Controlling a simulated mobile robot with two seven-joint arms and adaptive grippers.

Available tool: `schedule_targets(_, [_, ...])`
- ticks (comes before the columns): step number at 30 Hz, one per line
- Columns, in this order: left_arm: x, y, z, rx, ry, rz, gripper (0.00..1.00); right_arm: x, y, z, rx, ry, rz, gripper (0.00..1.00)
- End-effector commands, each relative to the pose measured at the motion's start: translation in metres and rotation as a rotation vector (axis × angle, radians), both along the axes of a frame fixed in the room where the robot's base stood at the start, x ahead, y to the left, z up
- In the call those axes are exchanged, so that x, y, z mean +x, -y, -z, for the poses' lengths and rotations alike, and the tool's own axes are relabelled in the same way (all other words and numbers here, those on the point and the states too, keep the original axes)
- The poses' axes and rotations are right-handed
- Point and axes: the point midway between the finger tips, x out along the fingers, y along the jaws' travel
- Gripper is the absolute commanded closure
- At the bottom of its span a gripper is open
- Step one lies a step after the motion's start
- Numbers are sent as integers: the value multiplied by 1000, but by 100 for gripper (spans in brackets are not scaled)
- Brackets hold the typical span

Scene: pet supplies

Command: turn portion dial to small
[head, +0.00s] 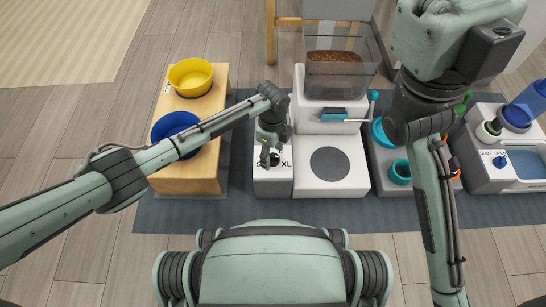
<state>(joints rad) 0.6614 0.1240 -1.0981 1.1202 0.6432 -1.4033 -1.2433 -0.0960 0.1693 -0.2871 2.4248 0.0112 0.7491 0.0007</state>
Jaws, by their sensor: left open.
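The portion dial is on the white panel (272,185) left of the feeder's dark round disc. The letters S and XL show on this panel beside my gripper. My left gripper (271,158) is open, pointing down directly over the dial spot, with its fingers around or just above it. The gripper hides most of the dial, so I cannot tell its setting or whether the fingers touch it. The feeder (328,190) is white, with a clear hopper (345,85) of brown kibble above. My right arm fills the right side; its gripper is out of view.
A wooden stand (216,110) with a yellow bowl (190,77) and a blue bowl (174,127) is on the left. A blue lever (345,116) sits on the feeder. Teal cups (400,171) and a grey water unit (492,172) stand right. The mat's front strip is clear.

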Motion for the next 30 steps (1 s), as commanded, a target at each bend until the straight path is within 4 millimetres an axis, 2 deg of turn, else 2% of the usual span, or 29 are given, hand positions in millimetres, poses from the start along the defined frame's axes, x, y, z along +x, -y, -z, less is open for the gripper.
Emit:
schedule_targets(3, [0,0,9,0,0,0,45,0,-1,0,-7,11,1,100])
schedule_targets(12, [0,0,10,-1,1,0,46,0,-1,-1,-9,12,2,100])
schedule_targets(24, [0,0,10,-1,1,0,95,0,-1,-1,-10,11,2,100])
schedule_targets(30, [0,0,9,0,0,-13,95,0,-1,-3,-9,12,3,100])
